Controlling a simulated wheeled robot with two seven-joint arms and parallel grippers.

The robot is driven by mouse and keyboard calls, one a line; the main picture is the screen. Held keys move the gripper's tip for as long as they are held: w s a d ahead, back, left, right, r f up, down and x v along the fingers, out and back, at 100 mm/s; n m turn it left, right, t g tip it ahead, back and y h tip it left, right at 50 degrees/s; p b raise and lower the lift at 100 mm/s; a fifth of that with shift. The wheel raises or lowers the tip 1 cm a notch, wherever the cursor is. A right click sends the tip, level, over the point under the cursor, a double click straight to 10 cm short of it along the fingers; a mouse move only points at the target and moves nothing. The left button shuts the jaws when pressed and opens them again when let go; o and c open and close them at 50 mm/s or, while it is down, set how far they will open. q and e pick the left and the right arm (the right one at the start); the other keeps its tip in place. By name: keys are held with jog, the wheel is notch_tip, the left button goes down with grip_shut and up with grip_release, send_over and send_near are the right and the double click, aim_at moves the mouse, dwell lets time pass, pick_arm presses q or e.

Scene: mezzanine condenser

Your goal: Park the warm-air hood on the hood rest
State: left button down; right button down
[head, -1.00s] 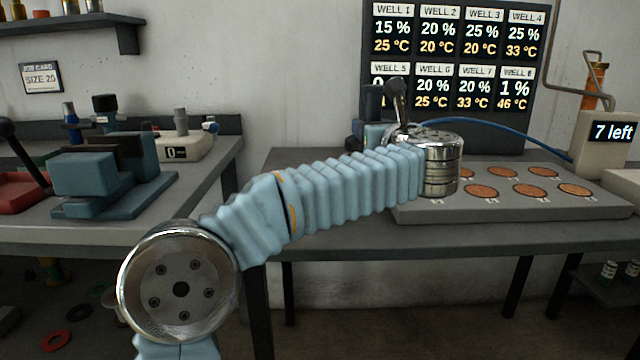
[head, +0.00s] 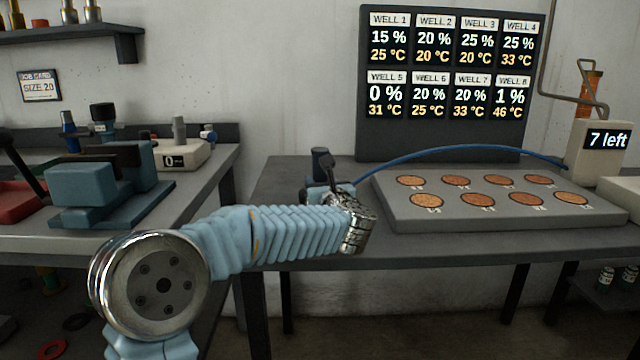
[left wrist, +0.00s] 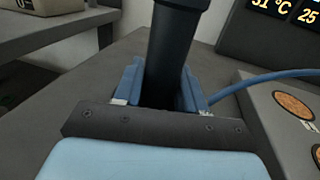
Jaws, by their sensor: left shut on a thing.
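My left gripper (head: 328,190) is shut on a dark upright cylinder, which I take to be the handle of the warm-air hood (head: 320,163). It is over the left part of the bench, left of the well plate. In the left wrist view the dark cylinder (left wrist: 172,50) stands between the blue fingers of the gripper (left wrist: 162,92). A blue hose runs from the right towards it. The hood's lower part is hidden behind my wrist and gripper. I cannot make out the hood rest. My right gripper is not in view.
The grey well plate (head: 385,205) with several copper-coloured discs lies on the right bench. The blue hose (head: 450,149) arches behind it to a beige unit (head: 592,155) reading "7 left". A readings board (head: 450,135) stands behind. A blue press (head: 85,185) stands on the left bench.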

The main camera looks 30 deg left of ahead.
pick_arm(q)
jog(key=c, duration=0.6)
grip_release()
jog(key=shift+c, duration=0.2)
jog(key=shift+r, duration=0.2)
jog(key=b+v, duration=0.2)
jog(key=v, duration=0.9)
jog(key=shift+f+b, duration=0.15)
jog(key=shift+b, duration=0.25)
jog(key=shift+s+d, duration=0.35)
